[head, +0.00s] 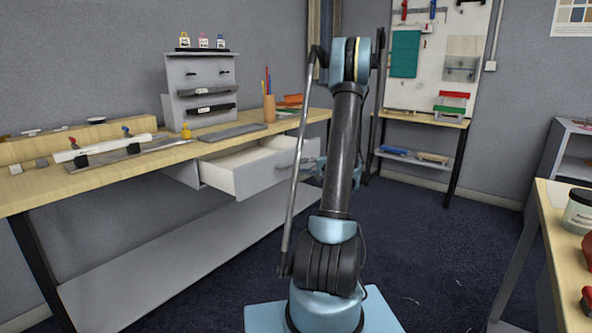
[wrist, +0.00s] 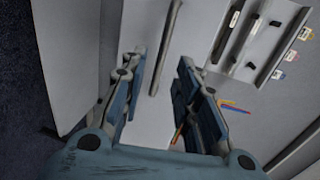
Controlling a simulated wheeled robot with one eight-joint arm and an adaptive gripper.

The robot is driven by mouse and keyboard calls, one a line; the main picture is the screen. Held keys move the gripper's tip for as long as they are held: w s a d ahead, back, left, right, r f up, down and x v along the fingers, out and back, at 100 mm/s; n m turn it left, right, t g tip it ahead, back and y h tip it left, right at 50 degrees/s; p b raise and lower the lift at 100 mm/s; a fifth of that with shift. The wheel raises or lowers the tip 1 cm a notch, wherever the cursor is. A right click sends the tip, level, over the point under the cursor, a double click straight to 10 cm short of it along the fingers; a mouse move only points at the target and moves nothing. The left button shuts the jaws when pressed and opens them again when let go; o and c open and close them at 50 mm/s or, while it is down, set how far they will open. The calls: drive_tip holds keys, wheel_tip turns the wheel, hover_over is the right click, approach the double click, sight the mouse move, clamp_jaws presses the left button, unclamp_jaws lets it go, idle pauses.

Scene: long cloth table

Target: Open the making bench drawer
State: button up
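The making bench (head: 235,137) is a long wood-topped table along the left wall. Its grey-white drawer (head: 232,178) is pulled out under the top, with its inside showing in the head view. My gripper (head: 315,165) is by the drawer's right front, mostly hidden behind my arm. In the wrist view my gripper (wrist: 163,65) has its two blue-grey fingers spread apart with nothing held. A thin grey bar (wrist: 166,45), seemingly the drawer handle, runs up from between the fingertips. Whether the fingers touch it cannot be told.
The bench top holds a grey rack (head: 203,90) with small bottles, a pencil cup (head: 269,108), a dark flat board (head: 232,132) and a clamp-like tool (head: 100,147). Another wooden table (head: 550,205) stands at right. Dark carpet (head: 440,240) lies open between.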

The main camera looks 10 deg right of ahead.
drive_tip(key=v, duration=0.6)
drive_tip(key=s+a+r+n+g+h, duration=0.3)
drive_tip(key=s+a+n+g, duration=0.3)
drive_tip(key=s+a, duration=1.2)
drive_tip(key=s+d+f+n+g+h, duration=0.2)
drive_tip(key=s+f+h, duration=0.1)
drive_tip(key=s, duration=1)
drive_tip(key=s+d+f+n+g+h, duration=0.1)
drive_tip(key=s+d+f+n+h, duration=0.1)
drive_tip(key=s, duration=1.1)
drive_tip(key=shift+f+g+h, duration=0.4)
drive_tip(key=shift+f+h, duration=0.45)
drive_tip(key=shift+h, duration=0.15)
